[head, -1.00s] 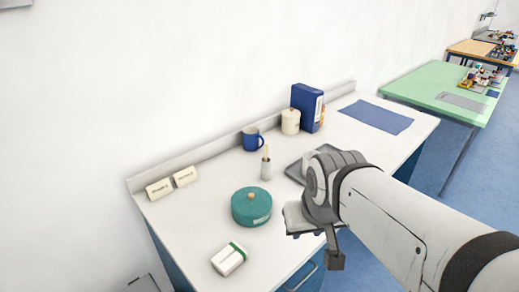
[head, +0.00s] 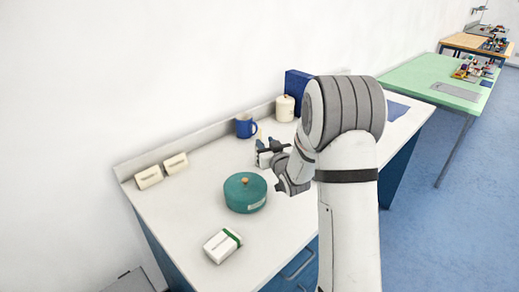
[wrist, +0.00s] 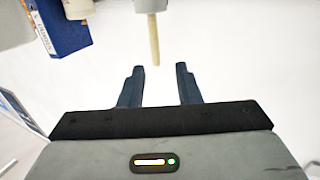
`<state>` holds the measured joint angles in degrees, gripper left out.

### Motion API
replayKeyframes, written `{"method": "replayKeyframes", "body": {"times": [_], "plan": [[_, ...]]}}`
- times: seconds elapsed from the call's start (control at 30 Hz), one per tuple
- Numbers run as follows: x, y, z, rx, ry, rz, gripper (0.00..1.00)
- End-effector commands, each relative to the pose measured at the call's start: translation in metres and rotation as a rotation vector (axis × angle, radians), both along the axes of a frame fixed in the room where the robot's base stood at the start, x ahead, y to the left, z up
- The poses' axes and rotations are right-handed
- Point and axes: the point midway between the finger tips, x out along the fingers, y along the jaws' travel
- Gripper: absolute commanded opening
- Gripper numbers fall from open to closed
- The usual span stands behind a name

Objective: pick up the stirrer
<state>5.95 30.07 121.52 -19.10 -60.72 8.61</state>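The stirrer (wrist: 155,40) is a thin tan stick standing in a small pale holder (wrist: 150,5), seen at the top of the wrist view. My gripper (wrist: 158,78) is open and empty, its two dark fingers apart. The stirrer's free end shows just beyond the fingertips, in line with the gap between them and not gripped. In the head view my gripper (head: 266,150) is over the bench behind the teal pot, and it hides the holder and most of the stirrer.
On the white bench a teal lidded pot (head: 245,195) stands near my gripper, with a blue mug (head: 244,127), a cream canister (head: 285,108) and a blue box file (head: 297,84) behind. A white and green box (head: 222,246) and two cream blocks (head: 148,177) are at left.

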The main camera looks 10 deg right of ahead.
Motion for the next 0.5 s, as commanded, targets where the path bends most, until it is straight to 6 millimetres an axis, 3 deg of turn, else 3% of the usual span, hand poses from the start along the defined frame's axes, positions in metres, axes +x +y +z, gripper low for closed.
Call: {"method": "replayKeyframes", "body": {"times": [0.17,0.5], "plan": [[0.011,0.002,-0.005,0.014,-0.037,0.015,0.30],[0.052,0.004,0.000,0.015,-0.037,0.014,0.30]]}}
